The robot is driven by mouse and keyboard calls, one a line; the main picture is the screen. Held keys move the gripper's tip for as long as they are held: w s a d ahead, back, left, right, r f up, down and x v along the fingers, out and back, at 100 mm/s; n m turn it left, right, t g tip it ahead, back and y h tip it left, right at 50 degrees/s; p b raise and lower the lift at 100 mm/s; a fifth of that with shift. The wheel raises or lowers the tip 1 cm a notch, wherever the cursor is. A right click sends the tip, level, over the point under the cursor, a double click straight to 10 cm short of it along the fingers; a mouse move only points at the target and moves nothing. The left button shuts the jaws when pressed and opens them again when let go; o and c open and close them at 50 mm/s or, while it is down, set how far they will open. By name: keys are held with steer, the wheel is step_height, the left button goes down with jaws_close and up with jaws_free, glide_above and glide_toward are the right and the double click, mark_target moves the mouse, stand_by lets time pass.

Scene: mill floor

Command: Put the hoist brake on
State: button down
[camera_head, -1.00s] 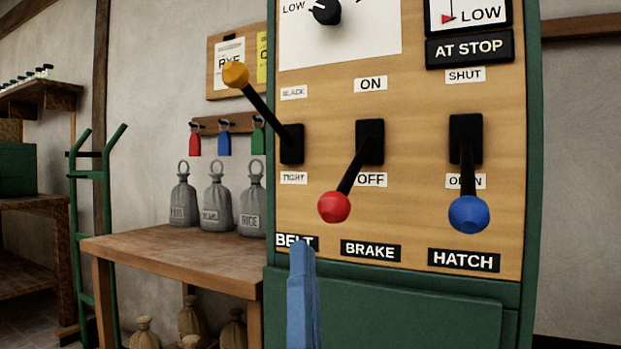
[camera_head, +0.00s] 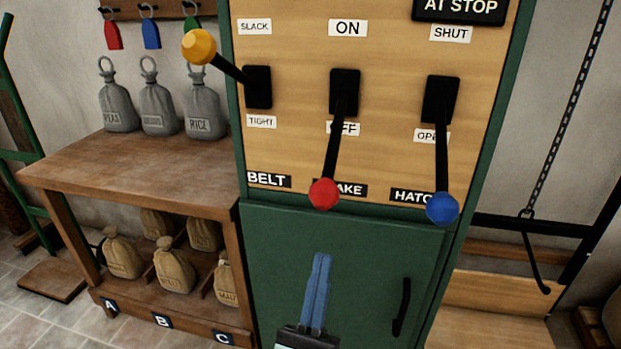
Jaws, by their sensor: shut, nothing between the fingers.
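The brake lever with its red knob (camera_head: 323,193) hangs down toward OFF, its knob partly covering the BRAKE label (camera_head: 350,190). The ON label (camera_head: 348,28) is above its black slot. My gripper (camera_head: 320,262) is shut and empty, in front of the green cabinet door below the brake knob, apart from it. The belt lever with a yellow knob (camera_head: 199,46) points up and left, toward SLACK. The hatch lever with a blue knob (camera_head: 442,208) hangs down toward OPEN.
A wooden bench (camera_head: 135,165) with grey sacks stands left of the green cabinet (camera_head: 270,270). Tan sacks sit on its lower shelf, marked A, B, C. A black door handle (camera_head: 402,307) is right of my gripper. A chain with a hook (camera_head: 540,275) hangs at the right.

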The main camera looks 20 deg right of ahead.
steer(key=shift+s+f+m, duration=0.15)
steer(key=shift+m, duration=0.15)
step_height(320, 180, up, 9)
steer(key=w+d+p, duration=0.1)
steer(key=w, duration=0.1)
steer(key=shift+w+d, duration=0.35)
steer(key=shift+d, duration=0.05)
stand_by(0.6)
steer(key=shift+s+a+r+p, duration=0.2)
steer(key=shift+r+p, duration=0.2)
steer(key=shift+p, duration=0.75)
